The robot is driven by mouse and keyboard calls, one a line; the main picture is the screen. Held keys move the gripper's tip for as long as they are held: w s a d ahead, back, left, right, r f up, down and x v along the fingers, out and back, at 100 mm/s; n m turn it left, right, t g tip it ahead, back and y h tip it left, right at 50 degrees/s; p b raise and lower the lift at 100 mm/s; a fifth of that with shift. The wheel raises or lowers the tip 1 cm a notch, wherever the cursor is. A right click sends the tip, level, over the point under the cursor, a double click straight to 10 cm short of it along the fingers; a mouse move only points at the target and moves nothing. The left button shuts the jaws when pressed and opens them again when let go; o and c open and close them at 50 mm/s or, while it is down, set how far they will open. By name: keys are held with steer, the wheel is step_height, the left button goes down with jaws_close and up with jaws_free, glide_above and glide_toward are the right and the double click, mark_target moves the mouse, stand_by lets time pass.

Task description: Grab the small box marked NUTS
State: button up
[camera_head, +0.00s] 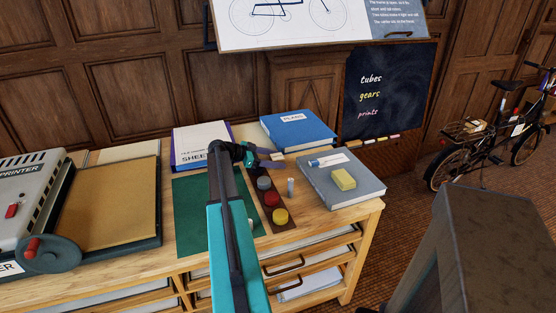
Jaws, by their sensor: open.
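No box with a readable NUTS marking shows in the head view. A small yellow block (342,179) lies on a grey book (366,186) at the right end of the wooden table; I can make out no lettering on it. My gripper (279,160) is open, over the back middle of the table, left of the grey book and in front of a blue book. It is small in the picture, and I see nothing held between its fingers. My teal arm hides part of the green mat and the table behind it.
A dark strip (283,233) holds grey, red and yellow round pieces beside the green mat (190,215). A chalkboard (388,95) stands behind.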

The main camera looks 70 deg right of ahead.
mark_target(275, 157)
steer(key=c, duration=1.1)
steer(key=shift+c, duration=0.2)
steer(key=shift+r, duration=0.1)
steer(key=shift+r+b, duration=0.3)
steer(key=shift+r, duration=0.5)
steer(key=shift+a+r, duration=0.1)
steer(key=shift+r, duration=0.8)
steer(key=a+b, duration=0.1)
steer(key=a, duration=0.4)
steer(key=w+a+r+b, duration=0.1)
steer(key=a, duration=0.9)
steer(key=shift+w+a+r+b, duration=0.2)
steer(key=shift+w+a+b, duration=0.1)
steer(key=shift+a+b, duration=0.1)
